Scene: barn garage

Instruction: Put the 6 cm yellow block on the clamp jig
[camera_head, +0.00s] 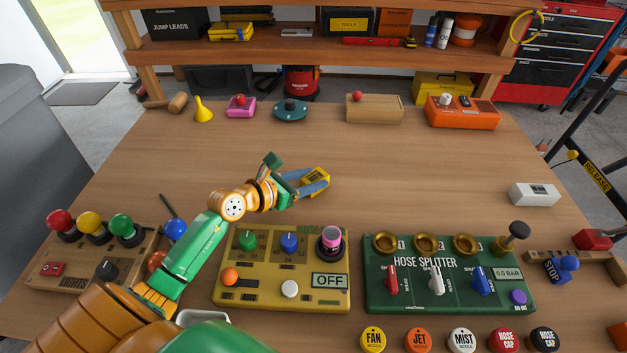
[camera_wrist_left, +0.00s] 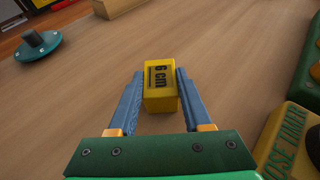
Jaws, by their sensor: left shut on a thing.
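The yellow block (camera_head: 315,176), marked "6 cm", is between the blue fingers of my left gripper (camera_head: 318,184), over the middle of the table. In the left wrist view the block (camera_wrist_left: 161,98) sits between both fingertips (camera_wrist_left: 160,92), with its label showing. I cannot tell in these views whether it touches the table. My right gripper does not show.
Along the back edge stand a yellow funnel (camera_head: 203,111), a pink box (camera_head: 241,107), a teal disc (camera_head: 290,111), a wooden block (camera_head: 375,110) and an orange box (camera_head: 462,113). In front are a yellow timer panel (camera_head: 262,265) and a green hose splitter (camera_head: 411,299). The middle is mostly clear.

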